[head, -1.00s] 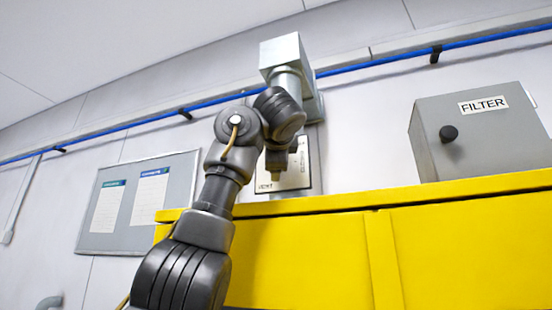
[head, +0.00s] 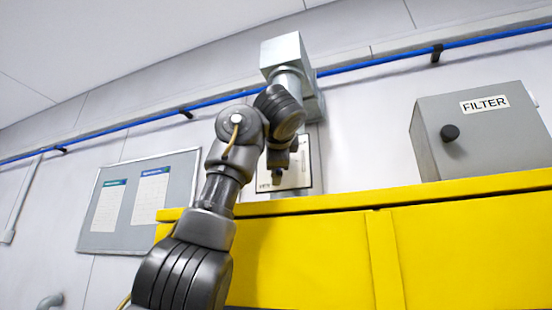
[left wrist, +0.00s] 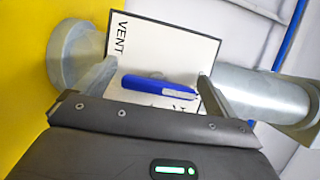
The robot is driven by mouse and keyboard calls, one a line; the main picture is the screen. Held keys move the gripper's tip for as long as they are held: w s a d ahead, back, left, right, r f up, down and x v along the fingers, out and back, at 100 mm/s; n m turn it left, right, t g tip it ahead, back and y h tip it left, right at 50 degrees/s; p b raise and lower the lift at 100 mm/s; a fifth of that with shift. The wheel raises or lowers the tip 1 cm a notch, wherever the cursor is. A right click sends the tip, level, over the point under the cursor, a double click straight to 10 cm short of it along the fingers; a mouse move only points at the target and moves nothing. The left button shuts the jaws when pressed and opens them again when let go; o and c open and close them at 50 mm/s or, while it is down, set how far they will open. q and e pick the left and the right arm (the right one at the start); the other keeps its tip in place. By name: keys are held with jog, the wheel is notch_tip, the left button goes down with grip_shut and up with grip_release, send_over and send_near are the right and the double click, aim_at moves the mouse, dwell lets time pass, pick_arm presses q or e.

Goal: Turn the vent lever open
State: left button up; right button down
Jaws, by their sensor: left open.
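The vent lever (left wrist: 158,87) is a blue bar in front of a white plate marked VENT (left wrist: 185,40) in the left wrist view. It lies nearly crosswise in that picture, between the two spread fingers of my left gripper (left wrist: 157,70). The gripper is open, and I cannot tell whether a finger touches the lever. In the head view, my left gripper (head: 278,176) is in front of the vent plate (head: 303,172), and the lever is hidden behind it. My right gripper is in neither view.
A grey pipe (left wrist: 265,95) runs behind the plate. A yellow cabinet (head: 310,260) stands below the plate. A grey FILTER box (head: 480,145) is at the right, and a notice board (head: 120,238) hangs at the left. A blue pipe (head: 385,62) crosses the wall.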

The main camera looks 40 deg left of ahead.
pick_arm(q)
jog(key=shift+s+d+f+b, duration=0.15)
jog(key=shift+s+d+b, duration=0.2)
jog(key=shift+b, duration=0.05)
jog(key=b+v, duration=0.3)
jog(key=v, duration=0.6)
jog(key=shift+s+d, duration=0.2)
jog(key=shift+s, duration=0.15)
